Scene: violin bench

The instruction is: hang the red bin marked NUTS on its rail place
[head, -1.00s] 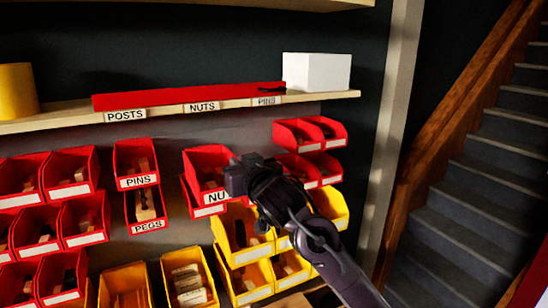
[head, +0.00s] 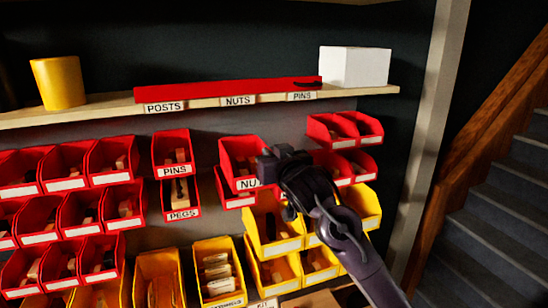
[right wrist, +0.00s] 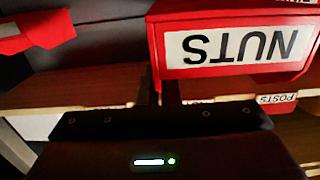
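The red bin marked NUTS (head: 238,151) is at the middle of the wall of bins, upright, its label partly covered by my gripper in the head view. My right gripper (head: 268,166) is at its right side. In the right wrist view the bin (right wrist: 228,78) appears upside down with its whole label readable. The gripper fingers (right wrist: 159,92) are close together at the bin's side wall and look shut on it. The rail behind the bin is hidden, and I cannot tell whether the bin touches it. My left gripper is not in view.
Red bins marked PINS (head: 172,168) and PEGS (head: 181,214) hang to the left. Another red bin (head: 236,201) is just below NUTS; small red bins (head: 331,147) are to the right. Yellow bins (head: 273,247) are below. A shelf (head: 375,92) above carries a white box (head: 354,67).

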